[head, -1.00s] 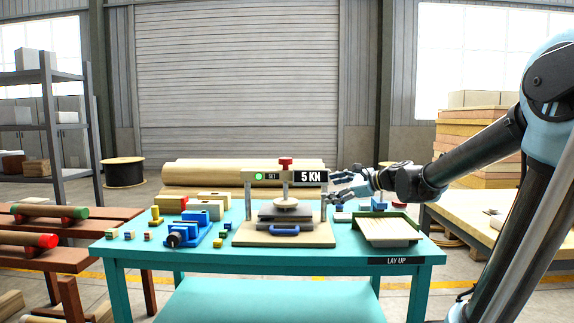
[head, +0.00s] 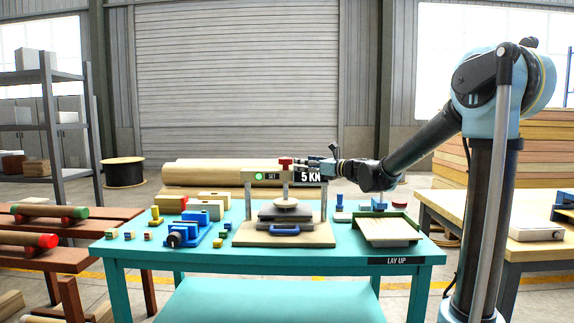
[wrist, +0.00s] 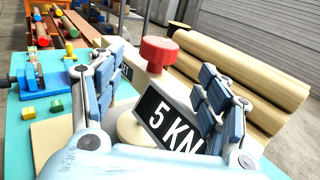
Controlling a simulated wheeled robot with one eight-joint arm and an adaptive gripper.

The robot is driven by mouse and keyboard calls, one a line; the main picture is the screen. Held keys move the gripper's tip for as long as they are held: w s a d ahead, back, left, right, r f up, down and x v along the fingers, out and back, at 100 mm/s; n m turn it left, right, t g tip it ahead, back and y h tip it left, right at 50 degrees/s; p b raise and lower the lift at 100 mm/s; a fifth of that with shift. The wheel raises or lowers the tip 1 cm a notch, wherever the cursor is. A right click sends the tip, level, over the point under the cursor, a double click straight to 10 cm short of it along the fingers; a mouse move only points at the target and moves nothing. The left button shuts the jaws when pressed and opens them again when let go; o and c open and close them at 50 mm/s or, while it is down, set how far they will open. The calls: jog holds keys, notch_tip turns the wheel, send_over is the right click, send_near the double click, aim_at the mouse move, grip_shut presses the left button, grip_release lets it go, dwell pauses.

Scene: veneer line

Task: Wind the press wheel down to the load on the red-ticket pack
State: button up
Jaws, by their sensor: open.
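The press (head: 250,205) stands on the teal table, with a red wheel (head: 285,163) on top of its screw. Its display (head: 312,177) reads 5 KN, beside a green lamp and the word SET. Grey plates (head: 285,216) lie in the press under a round pressing foot; I cannot make out a red ticket there. My gripper (head: 304,164) is open at wheel height, just right of the wheel in the head view. In the wrist view the wheel (wrist: 158,52) shows between the spread fingers (wrist: 163,66); I see no contact.
A green-edged tray (head: 417,232) of pale sheets sits right of the press. A blue clamp (head: 192,230) and several small blocks lie to the left. Rolls (head: 235,172) lie behind the press.

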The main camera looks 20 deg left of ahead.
aim_at(291, 161)
jog(key=x, duration=1)
jog(key=shift+w+a, duration=0.15)
jog(key=shift+a, duration=0.05)
jog(key=c, duration=1.1)
